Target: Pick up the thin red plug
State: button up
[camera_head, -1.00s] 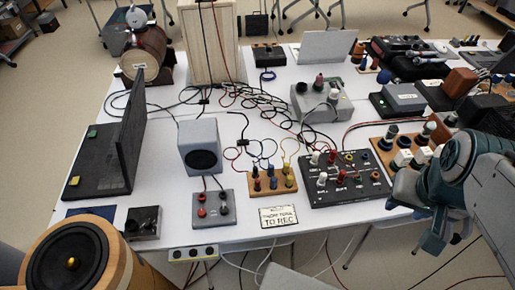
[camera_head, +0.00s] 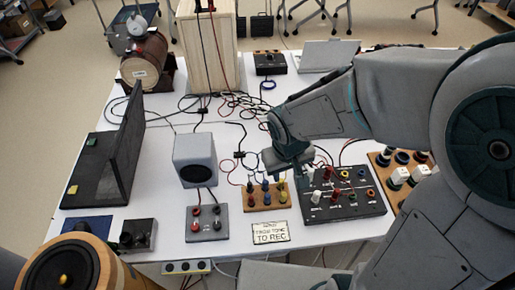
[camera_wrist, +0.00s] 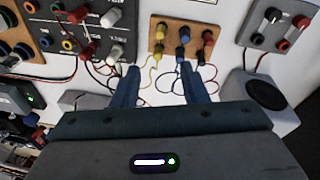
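A small wooden block (camera_head: 264,206) holds red, blue and yellow plugs with thin wires. It also shows in the wrist view (camera_wrist: 160,58). The thin red plug appears to be the one at the block's left end (camera_head: 250,187), which is at the right end in the wrist view (camera_wrist: 208,42). My gripper (camera_wrist: 158,78) is open and empty, its two dark blue fingers spread apart near the block. In the camera_head view my gripper (camera_head: 288,172) hangs over the right end of the block, its fingertips partly hidden by the arm.
A black box (camera_head: 343,200) with red and white plugs stands close to the right of the block. A grey terminal box (camera_head: 207,224) and a speaker (camera_head: 194,160) stand left. Tangled cables lie behind. A paper label (camera_head: 270,232) lies in front.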

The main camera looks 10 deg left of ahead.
jog(key=n+y, duration=0.1)
jog(key=n, duration=0.1)
send_near(251, 197)
jog(key=shift+g, duration=0.4)
jog(key=f, duration=0.1)
jog(key=f+b, duration=0.1)
jog(key=f, duration=0.2)
jog(key=shift+w+d+f+b, duration=0.15)
jog(key=shift+w+f+b, duration=0.1)
jog(key=shift+w+b, duration=0.1)
jog(key=shift+w+a+f+b, duration=0.15)
jog(key=shift+w+f, duration=0.05)
jog(key=shift+f, duration=0.75)
jog(key=shift+w+a+f+b, duration=0.1)
jog(key=shift+w+f+b, duration=0.1)
jog(key=shift+f, duration=0.75)
jog(key=shift+w+a+f+b, duration=0.15)
jog(key=shift+f, duration=0.75)
grip_shut()
